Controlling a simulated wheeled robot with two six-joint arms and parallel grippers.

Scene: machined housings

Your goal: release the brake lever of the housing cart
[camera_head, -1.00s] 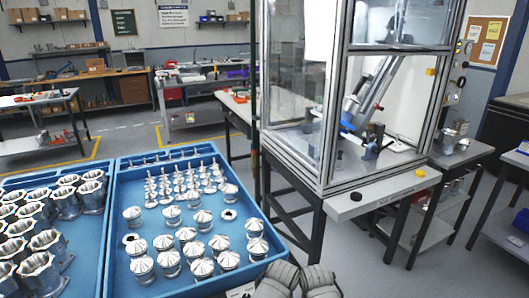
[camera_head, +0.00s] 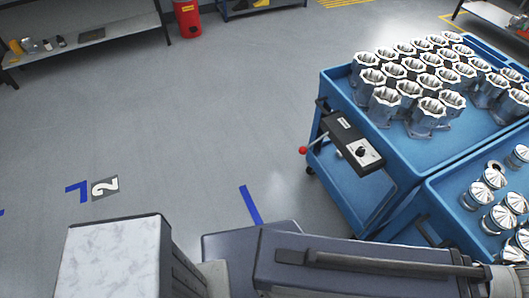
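The housing cart (camera_head: 345,88) is a blue cart at the right of the head view, its top tray holding several silver machined housings (camera_head: 384,103). On its near left end is a dark panel (camera_head: 341,131) with a light plate and a black knob (camera_head: 361,151). A thin lever with a red ball end (camera_head: 303,150) sticks out to the left below that panel; I take it for the brake lever. Its pivot is partly hidden by the panel. Neither of my grippers is in view; only parts of my own arm and body show along the bottom.
A second blue cart (camera_head: 437,203) with silver capped parts (camera_head: 480,194) stands right against the housing cart. The grey floor (camera_head: 200,110) left of the lever is clear, with blue tape (camera_head: 250,204) and a number 2 marker (camera_head: 105,187). A red bin (camera_head: 187,20) stands at the back.

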